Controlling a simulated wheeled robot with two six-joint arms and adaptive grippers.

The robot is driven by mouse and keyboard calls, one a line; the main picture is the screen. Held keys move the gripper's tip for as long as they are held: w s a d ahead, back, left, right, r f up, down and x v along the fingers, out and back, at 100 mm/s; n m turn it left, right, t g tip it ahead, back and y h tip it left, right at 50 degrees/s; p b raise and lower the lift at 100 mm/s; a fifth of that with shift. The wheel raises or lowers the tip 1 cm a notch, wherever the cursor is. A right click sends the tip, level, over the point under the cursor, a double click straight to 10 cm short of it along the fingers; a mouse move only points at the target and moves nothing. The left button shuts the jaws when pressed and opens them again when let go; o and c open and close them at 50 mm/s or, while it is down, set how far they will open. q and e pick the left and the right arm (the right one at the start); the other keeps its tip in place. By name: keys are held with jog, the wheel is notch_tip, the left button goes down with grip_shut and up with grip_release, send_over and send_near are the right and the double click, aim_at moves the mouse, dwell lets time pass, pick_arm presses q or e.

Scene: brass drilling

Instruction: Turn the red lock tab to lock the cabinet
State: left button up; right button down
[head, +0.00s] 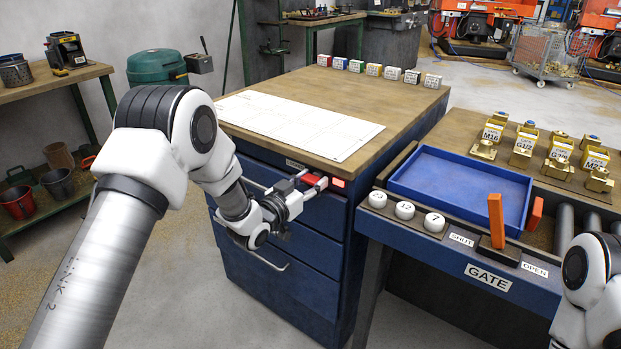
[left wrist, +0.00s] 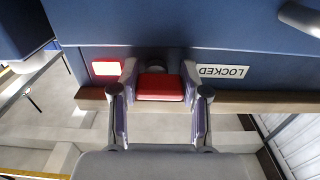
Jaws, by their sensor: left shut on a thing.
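The red lock tab (left wrist: 160,87) sits on the blue cabinet's front, between the two fingers of my left gripper (left wrist: 159,99). The gripper is shut on it. In the head view the tab (head: 313,179) shows at the tips of the left gripper (head: 303,186), just under the cabinet's top edge. A white LOCKED label (left wrist: 222,71) is on the front at one side of the tab. A glowing red panel (left wrist: 105,68) is at the other side. The tab's pivot is hidden by the gripper. My right gripper is out of view.
The blue drawer cabinet (head: 281,240) has bar handles close below my left gripper. Its wooden top carries a white sheet (head: 290,125) and several small labelled blocks. At the right stands the gate bench with a blue tray (head: 455,170), an orange lever (head: 496,220) and brass fittings.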

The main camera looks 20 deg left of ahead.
pick_arm(q)
jog(key=o, duration=0.9)
jog(key=v, duration=1.2)
